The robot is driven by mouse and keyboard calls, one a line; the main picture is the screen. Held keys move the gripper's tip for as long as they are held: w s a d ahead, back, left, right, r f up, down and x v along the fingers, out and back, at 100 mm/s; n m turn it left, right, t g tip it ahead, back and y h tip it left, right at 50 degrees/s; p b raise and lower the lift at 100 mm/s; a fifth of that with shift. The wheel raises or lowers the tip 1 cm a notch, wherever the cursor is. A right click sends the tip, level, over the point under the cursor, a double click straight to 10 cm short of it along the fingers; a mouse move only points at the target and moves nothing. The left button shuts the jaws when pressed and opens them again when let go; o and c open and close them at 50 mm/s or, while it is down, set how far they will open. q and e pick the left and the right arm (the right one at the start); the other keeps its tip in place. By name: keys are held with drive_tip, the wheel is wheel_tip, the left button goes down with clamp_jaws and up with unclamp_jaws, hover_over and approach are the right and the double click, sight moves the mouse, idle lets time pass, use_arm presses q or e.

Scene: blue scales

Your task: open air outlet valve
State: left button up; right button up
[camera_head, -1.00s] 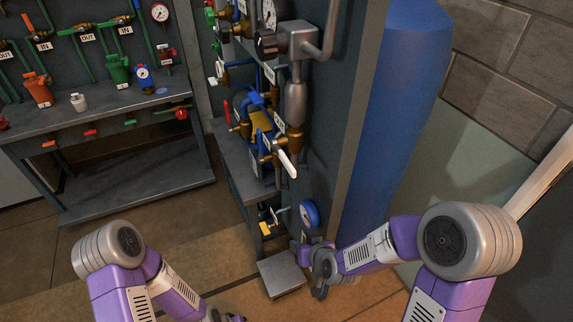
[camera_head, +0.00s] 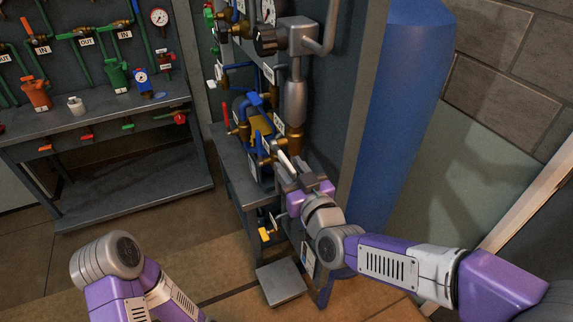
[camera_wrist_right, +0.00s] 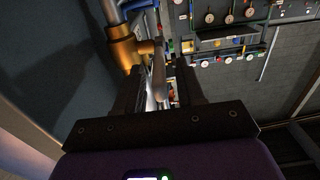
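The valve with a white lever handle (camera_head: 284,155) sits on the brass fitting (camera_head: 291,141) below the thick grey vertical pipe, at the middle of the head view. My right gripper (camera_head: 290,172) is at this lever. In the right wrist view the lever (camera_wrist_right: 159,72) runs between the two dark fingers of the gripper (camera_wrist_right: 158,88), with the brass fitting (camera_wrist_right: 124,48) just beyond at the left. The fingers stand apart with gaps beside the lever; I cannot tell whether either touches it. A small label beside the valve is unreadable. My left gripper is out of view.
A tall blue cylinder (camera_head: 403,110) stands right of the grey panel. Other blue pipes and a red lever (camera_head: 227,113) crowd the left of the valve. A workbench (camera_head: 110,122) with valves stands back left. A grey box (camera_head: 281,283) lies below.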

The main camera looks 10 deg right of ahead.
drive_tip(key=shift+x, duration=1.15)
clamp_jaws()
